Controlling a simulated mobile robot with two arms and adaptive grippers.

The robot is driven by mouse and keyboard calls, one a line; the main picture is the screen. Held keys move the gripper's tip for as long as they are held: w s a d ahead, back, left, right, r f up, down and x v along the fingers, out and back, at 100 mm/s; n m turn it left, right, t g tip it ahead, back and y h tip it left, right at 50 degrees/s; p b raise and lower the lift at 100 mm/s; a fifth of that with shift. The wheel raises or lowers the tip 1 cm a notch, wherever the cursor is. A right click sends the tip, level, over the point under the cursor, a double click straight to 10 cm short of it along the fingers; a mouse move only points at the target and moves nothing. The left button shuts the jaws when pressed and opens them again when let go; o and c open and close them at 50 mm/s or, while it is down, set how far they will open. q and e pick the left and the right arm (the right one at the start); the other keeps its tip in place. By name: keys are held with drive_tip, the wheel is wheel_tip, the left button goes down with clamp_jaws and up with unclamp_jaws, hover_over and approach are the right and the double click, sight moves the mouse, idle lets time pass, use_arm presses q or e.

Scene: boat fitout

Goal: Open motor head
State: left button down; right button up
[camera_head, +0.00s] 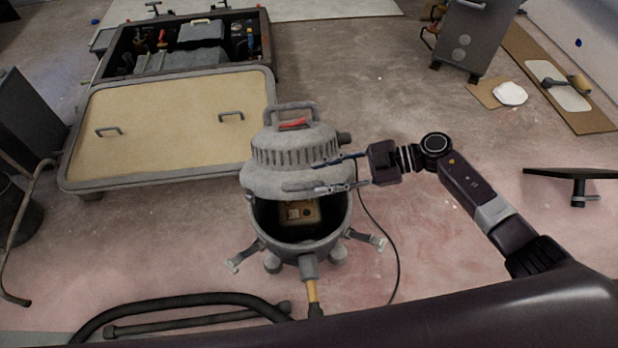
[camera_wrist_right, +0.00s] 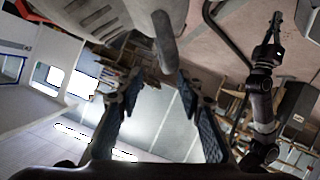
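The motor head (camera_head: 294,155) is the grey ribbed top of a canister vacuum, with a handle and a red part on top. It sits tilted back over the grey tank (camera_head: 300,248), and the tank's dark inside shows at the front. The clips (camera_head: 247,256) at the tank's sides hang outward. My right gripper (camera_head: 330,175) is open at the head's right side; contact is unclear. In the right wrist view, its spread fingers (camera_wrist_right: 158,100) have a clear gap, with the head's stub (camera_wrist_right: 165,40) above. A jointed arm (camera_wrist_right: 262,95), probably my left one, shows there; its gripper's state is unclear.
A tan-topped hatch panel (camera_head: 170,125) lies at the left, before an open engine box (camera_head: 190,45). A black hose (camera_head: 180,302) lies at the front left. A grey cabinet (camera_head: 467,35) stands at the back right. Floor between is mostly clear.

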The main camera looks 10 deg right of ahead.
drive_tip(key=w+v, duration=0.1)
drive_tip(key=v, duration=0.5)
drive_tip(key=shift+s+d, duration=0.45)
drive_tip(key=shift+s, duration=0.1)
